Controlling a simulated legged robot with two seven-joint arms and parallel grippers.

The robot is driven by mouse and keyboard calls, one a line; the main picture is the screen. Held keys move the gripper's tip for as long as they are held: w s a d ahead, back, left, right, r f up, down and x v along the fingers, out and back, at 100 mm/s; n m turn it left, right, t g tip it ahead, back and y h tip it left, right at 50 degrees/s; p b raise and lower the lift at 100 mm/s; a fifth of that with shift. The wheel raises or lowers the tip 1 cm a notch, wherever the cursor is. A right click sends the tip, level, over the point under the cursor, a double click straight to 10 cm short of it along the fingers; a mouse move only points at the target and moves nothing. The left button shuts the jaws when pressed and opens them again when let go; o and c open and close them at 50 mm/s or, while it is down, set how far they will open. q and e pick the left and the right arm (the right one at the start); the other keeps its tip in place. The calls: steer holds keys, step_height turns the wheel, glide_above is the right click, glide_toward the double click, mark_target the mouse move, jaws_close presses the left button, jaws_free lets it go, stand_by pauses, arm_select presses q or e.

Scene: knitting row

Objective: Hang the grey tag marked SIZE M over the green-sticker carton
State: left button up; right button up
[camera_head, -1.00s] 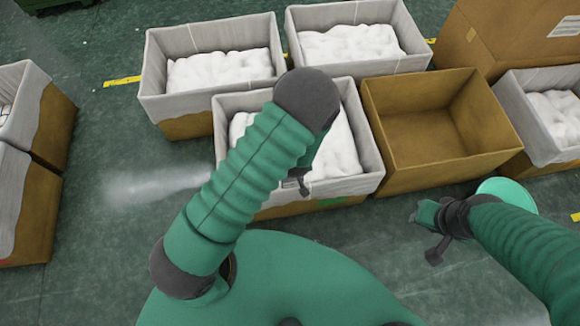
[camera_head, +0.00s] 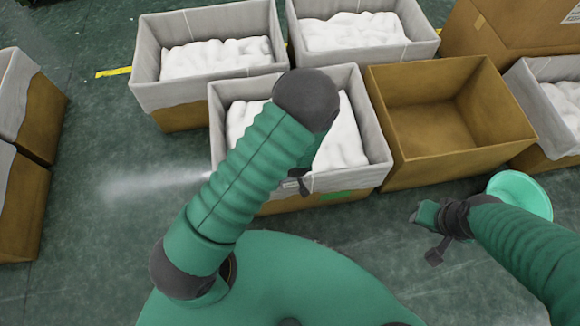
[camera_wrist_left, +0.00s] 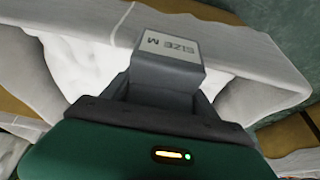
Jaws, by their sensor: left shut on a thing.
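The grey tag marked SIZE M (camera_wrist_left: 168,45) shows in the left wrist view, gripped in my left gripper (camera_wrist_left: 165,84). The tag appears over the grey-lined rim of a carton with white filling; whether it touches cannot be told. In the head view my left gripper (camera_head: 303,185) is mostly hidden by my arm, at the near wall of the middle lined carton (camera_head: 372,165). A green sticker (camera_head: 337,197) is on that carton's front. My right gripper (camera_head: 425,216) is over the floor at right, below the empty carton; its jaws are unclear.
An open, empty brown carton (camera_head: 425,117) stands right of the middle carton. Two lined cartons (camera_head: 152,85) (camera_head: 425,35) with white filling stand behind. More cartons stand at the left (camera_head: 20,205) and right edges. Pale vapour (camera_head: 150,184) drifts over clear floor at left.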

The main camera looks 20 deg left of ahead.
arm_select(q)
steer(key=shift+f+b, duration=1.45)
steer(key=shift+f, duration=0.7)
steer(key=o, duration=1.4)
steer(key=shift+r, duration=0.15)
